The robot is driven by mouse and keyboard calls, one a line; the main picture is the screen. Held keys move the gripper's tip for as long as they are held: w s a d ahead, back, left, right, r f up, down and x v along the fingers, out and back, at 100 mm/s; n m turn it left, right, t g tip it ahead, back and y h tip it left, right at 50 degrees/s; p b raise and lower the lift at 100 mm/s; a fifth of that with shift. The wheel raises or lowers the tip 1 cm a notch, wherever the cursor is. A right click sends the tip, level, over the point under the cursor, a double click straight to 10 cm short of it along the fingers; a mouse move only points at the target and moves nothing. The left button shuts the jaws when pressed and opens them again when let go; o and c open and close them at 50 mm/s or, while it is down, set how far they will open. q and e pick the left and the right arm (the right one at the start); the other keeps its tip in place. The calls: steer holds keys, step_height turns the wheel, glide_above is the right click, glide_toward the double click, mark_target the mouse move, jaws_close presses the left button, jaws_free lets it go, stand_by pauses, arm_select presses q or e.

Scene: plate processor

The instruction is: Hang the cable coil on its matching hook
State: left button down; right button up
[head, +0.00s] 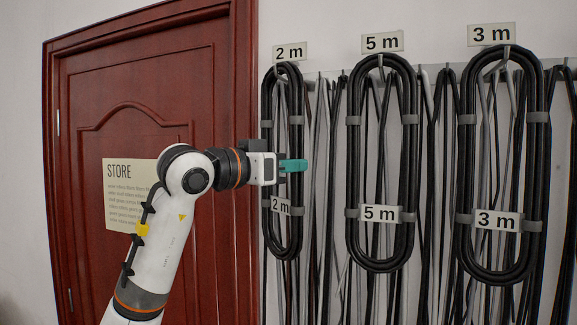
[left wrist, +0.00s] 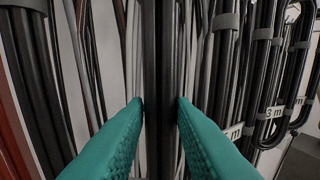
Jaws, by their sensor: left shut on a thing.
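A narrow black cable coil (head: 267,110) with a "2 m" tag (head: 281,206) hangs upright below the "2 m" sign (head: 290,52) in the head view. Its top loop lies just under that sign; I cannot tell whether the loop rests on a hook. My left gripper (head: 293,166) reaches in from the left across the coil at mid-height. In the left wrist view its teal fingers (left wrist: 160,104) are closed on the coil's dark vertical strands (left wrist: 161,50). The gripper hides part of the coil's middle. My right gripper is out of view.
A "5 m" coil (head: 353,160) and a "3 m" coil (head: 466,160) hang to the right under matching signs (head: 382,42) (head: 491,34). Loose cables (head: 322,150) hang between and behind them. A red door (head: 130,75) with a STORE notice (head: 121,190) is on the left.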

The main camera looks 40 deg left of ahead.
arm_select(q)
steer(key=c, duration=1.1)
jaws_free()
steer(key=shift+r, duration=0.1)
steer(key=shift+c, duration=0.2)
